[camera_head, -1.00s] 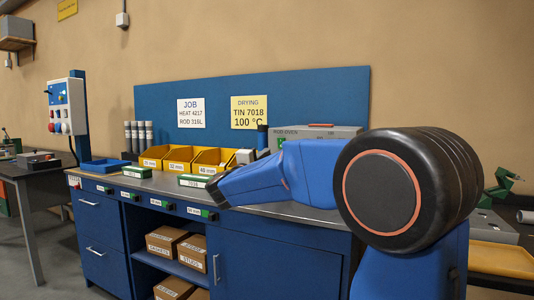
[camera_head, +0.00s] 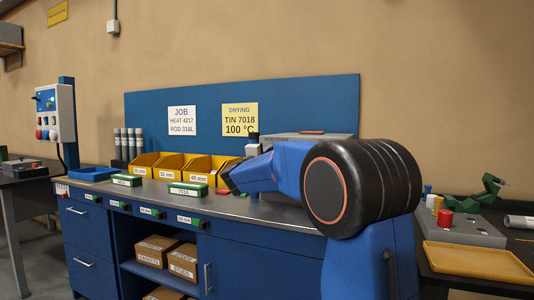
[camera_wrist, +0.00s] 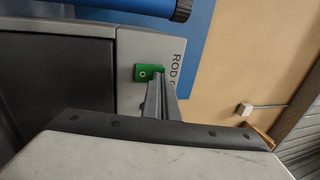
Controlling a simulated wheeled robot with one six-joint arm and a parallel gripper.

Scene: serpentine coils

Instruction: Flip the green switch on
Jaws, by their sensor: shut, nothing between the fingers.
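The green switch (camera_wrist: 145,72) is a small rocker with a white round mark, set in the light grey panel of the rod oven (camera_wrist: 127,55) in the wrist view. My gripper (camera_wrist: 160,78) is shut and empty. Its fingertips overlap the right side of the switch in the picture; I cannot tell whether they touch it. In the head view the rod oven (camera_head: 310,137) stands at the back of the bench, mostly hidden behind my arm. My gripper (camera_head: 228,180) shows there as a dark tip above the worktop. The switch is hidden in that view.
Yellow bins (camera_head: 172,164) and green-and-white boxes (camera_head: 188,189) stand on the bench (camera_head: 262,212), left of my gripper. A grey box with coloured buttons (camera_head: 455,230) and a yellow tray (camera_head: 480,262) are on the right.

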